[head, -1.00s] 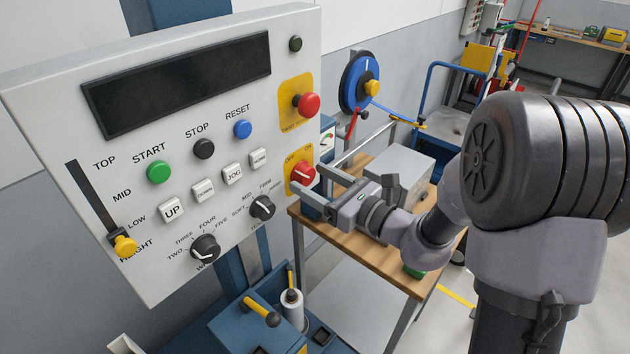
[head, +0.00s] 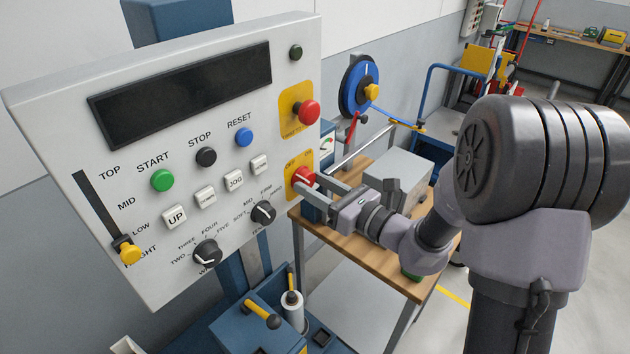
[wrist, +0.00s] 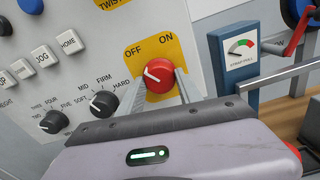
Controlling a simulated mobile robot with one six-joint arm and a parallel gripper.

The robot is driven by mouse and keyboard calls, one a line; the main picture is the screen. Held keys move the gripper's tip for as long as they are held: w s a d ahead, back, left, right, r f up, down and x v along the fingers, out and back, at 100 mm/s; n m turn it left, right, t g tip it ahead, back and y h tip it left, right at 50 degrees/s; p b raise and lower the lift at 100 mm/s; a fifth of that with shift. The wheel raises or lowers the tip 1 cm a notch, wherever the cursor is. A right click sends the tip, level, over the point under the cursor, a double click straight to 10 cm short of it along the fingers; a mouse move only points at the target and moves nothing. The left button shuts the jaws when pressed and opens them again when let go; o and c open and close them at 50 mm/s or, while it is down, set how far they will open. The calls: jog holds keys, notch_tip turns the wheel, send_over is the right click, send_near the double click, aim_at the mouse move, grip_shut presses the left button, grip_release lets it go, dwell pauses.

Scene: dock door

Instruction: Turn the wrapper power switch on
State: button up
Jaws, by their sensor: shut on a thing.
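The wrapper power switch is a red rotary knob (wrist: 160,74) on a yellow plate marked OFF and ON, at the lower right of the grey control panel. It also shows in the head view (head: 303,176), partly hidden by my fingers. In the wrist view its white pointer line slants up and left, towards OFF. My gripper (wrist: 158,90) is shut on the knob, one finger on each side. In the head view my gripper (head: 312,188) reaches the panel from the right.
A red emergency button (head: 307,112) sits just above the switch. The black FIRM/SOFT dial (wrist: 103,104) is close to the left. A blue gauge box (wrist: 240,60) stands to the right. A wooden bench (head: 345,240) lies below my wrist.

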jog(key=m+p, duration=0.4)
jog(key=shift+r+p, duration=0.25)
jog(key=shift+p, duration=0.05)
jog(key=m+p, duration=0.9)
jog(key=shift+f+m+p, duration=0.2)
jog(key=shift+m+p, duration=1.15)
jog(key=shift+m, duration=0.25)
jog(key=o, duration=1.4)
